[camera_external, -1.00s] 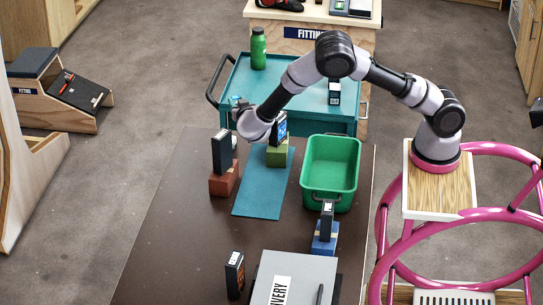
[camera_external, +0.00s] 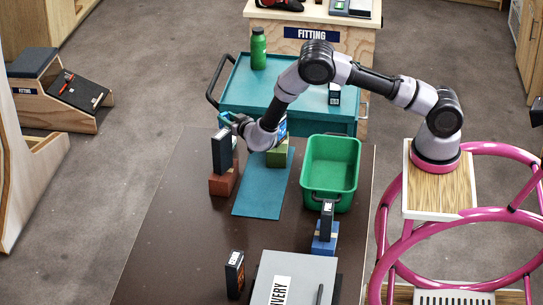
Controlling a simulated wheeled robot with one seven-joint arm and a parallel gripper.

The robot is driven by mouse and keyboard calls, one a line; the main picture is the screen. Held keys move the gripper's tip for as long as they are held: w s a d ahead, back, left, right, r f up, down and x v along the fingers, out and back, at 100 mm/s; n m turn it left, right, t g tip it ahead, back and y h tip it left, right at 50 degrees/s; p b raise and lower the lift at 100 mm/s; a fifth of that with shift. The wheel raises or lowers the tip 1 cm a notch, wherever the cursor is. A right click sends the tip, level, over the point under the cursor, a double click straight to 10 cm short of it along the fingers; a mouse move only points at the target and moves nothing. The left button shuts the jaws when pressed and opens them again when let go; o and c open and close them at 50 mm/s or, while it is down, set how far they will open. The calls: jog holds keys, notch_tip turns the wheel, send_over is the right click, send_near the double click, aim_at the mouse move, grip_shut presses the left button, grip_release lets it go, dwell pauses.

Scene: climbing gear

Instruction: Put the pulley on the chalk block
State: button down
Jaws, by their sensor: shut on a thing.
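My gripper (camera_external: 238,121) is above the far end of the dark table, just behind the dark box. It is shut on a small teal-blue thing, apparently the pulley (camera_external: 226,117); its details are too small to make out. A red-brown block (camera_external: 223,184) stands on the table with an upright dark box (camera_external: 221,152) behind or on it. A green block (camera_external: 277,157) stands at the far end of the teal mat, partly hidden by my wrist. A blue block (camera_external: 324,243) stands near the grey case. I cannot tell which block is the chalk block.
The teal mat (camera_external: 262,192) is mostly bare. A green bin (camera_external: 331,187) stands to its right. A grey case (camera_external: 292,282) and a dark box (camera_external: 234,274) are at the front. A teal cart (camera_external: 290,92) with a green bottle (camera_external: 258,48) is behind the table.

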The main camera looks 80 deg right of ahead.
jog(key=shift+f, duration=2.15)
jog(key=shift+f, duration=0.2)
jog(key=c, duration=0.5)
grip_release()
jog(key=shift+r, duration=0.1)
